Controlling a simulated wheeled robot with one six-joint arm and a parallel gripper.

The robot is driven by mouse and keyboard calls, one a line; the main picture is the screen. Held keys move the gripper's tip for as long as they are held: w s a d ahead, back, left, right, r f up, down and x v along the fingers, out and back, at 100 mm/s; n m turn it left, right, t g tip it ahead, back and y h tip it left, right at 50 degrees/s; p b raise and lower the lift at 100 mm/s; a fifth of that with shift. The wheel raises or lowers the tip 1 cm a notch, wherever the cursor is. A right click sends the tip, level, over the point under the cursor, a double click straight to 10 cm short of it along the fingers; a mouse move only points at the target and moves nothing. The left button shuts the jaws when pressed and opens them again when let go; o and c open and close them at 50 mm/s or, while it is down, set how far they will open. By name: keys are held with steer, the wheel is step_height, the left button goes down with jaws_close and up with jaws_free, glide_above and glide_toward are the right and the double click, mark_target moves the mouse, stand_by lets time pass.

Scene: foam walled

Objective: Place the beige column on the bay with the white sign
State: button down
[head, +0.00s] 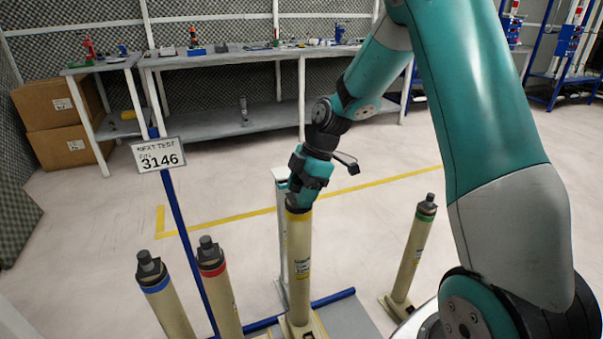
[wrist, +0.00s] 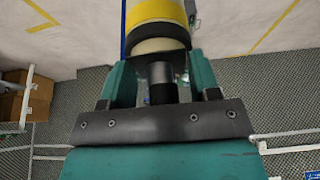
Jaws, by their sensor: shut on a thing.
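A beige column (head: 300,255) with a yellow band stands upright in the middle of the head view. My gripper (head: 303,200) is shut on its top end. In the wrist view my gripper's two teal fingers (wrist: 161,82) are on either side of the dark neck of the beige column (wrist: 158,45). The column's square foot is at the grey bay (head: 350,315) with blue edging; I cannot tell whether it bears on the floor of it.
Beige columns with a blue band (head: 165,300), a red band (head: 220,290) and a green band (head: 412,250) stand nearby. A white post (head: 281,220) is close behind the held column. Workbenches (head: 230,60) and cardboard boxes (head: 65,120) are at the back. The mid floor is clear.

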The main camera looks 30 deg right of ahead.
steer(key=shift+f+b, duration=0.85)
steer(key=shift+f, duration=4)
steer(key=shift+c, duration=1.7)
jaws_free()
steer(key=w+p+v, duration=0.1)
steer(key=p+v, duration=0.2)
steer(key=v, duration=0.9)
steer(key=s+a+r+m, duration=0.2)
steer(key=s+a+r, duration=0.35)
steer(key=a, duration=0.45)
steer(key=s+a+r+m, duration=0.3)
steer(key=s+a, duration=0.3)
steer(key=s, duration=0.4)
steer(key=s+a+r+m, duration=0.3)
steer(key=s+a, duration=0.3)
steer(key=s, duration=0.4)
steer(key=shift+a+r+m+g, duration=0.35)
steer(key=shift+r+m+g, duration=0.05)
steer(key=shift+r, duration=0.1)
